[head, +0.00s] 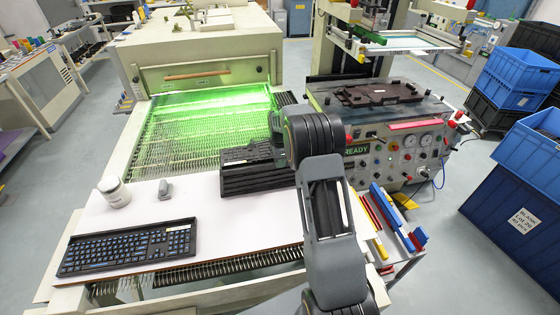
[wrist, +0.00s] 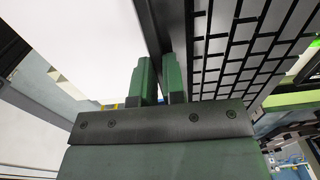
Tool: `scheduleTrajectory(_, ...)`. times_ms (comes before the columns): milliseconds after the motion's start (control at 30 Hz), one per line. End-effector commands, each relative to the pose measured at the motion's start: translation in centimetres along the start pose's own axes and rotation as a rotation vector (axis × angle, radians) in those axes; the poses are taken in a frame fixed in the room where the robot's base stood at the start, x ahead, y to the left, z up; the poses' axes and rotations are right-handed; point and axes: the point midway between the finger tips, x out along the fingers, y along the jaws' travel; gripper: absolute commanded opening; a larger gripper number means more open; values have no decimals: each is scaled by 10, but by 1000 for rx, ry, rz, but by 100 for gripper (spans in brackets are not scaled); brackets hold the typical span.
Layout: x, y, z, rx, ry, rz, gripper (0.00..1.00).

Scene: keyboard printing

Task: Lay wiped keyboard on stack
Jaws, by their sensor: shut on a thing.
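The held keyboard (head: 243,155) appears on or just above the stack; contact cannot be told. Another black keyboard with blue key markings (head: 130,247) lies at the table's front left.
A white jar (head: 114,191) and a small grey object (head: 165,190) stand on the white table (head: 225,230). Behind is a green-lit mesh conveyor (head: 195,130). Red, blue and yellow bars (head: 395,220) lie right of my arm. The table's middle is clear.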

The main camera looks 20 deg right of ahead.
Motion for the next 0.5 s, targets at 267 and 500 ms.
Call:
scheduleTrajectory(267, 1, 0, 0, 0, 0, -2, 23)
scheduleTrajectory(500, 1, 0, 0, 0, 0, -1, 40)
